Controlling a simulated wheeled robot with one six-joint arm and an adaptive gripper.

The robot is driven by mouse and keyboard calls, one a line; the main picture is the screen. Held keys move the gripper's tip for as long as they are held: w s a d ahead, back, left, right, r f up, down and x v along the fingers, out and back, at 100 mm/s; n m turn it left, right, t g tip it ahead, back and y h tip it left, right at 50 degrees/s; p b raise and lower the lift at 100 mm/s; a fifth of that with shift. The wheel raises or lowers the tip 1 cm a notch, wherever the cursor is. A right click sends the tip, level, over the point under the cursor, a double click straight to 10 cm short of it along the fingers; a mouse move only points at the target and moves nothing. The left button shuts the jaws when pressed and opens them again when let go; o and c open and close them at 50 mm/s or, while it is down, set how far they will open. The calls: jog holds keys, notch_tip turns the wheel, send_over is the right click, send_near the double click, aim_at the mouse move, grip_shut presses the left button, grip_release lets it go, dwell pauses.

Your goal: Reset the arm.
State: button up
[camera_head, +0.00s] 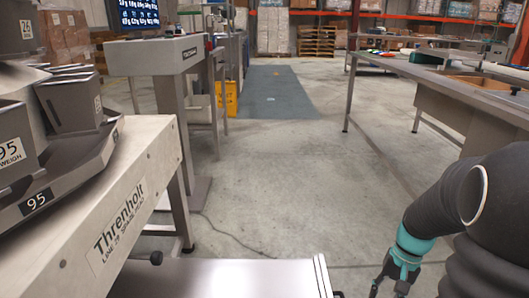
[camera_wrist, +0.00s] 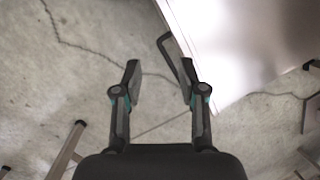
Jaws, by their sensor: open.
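My gripper (camera_wrist: 160,82) is open and empty in the wrist view, its two fingers apart above bare concrete floor. A pale flat metal panel (camera_wrist: 245,40) with a bent rod handle (camera_wrist: 172,58) lies beyond and to the right of the fingers there. In the head view my gripper (camera_head: 388,285) hangs low at the bottom right, partly cut off by the frame edge. It is to the right of the metal panel (camera_head: 220,280). The arm is dark with teal joints and bends down at the right edge.
A weigher (camera_head: 125,200) marked Threnholt stands close on the left. A grey cabinet with a screen (camera_head: 140,14) is behind it. Workbenches (camera_head: 455,95) stand at the right, partly behind my arm. A yellow bin (camera_head: 230,98) stands by the left machines. The central floor aisle (camera_head: 280,150) is clear.

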jog(key=s+a+r+n+t+p, duration=0.1)
jog(key=s+a+r+t+p, duration=0.1)
jog(key=r, duration=0.5)
jog(key=s+a+r+n+t+h+p, duration=0.1)
jog(key=s+a+r+n+t, duration=0.1)
jog(key=s+a+r, duration=0.3)
jog(key=s+a+r+n+t+h+p, duration=0.1)
jog(key=s+a+r+n+t+p, duration=0.1)
jog(key=a+r, duration=0.4)
notch_tip(320, 180, up, 5)
jog(key=shift+s+f+t+p, duration=0.1)
jog(key=shift+s+t+p, duration=0.25)
jog(key=shift+s+t, duration=0.35)
jog(key=shift+s+a, duration=0.1)
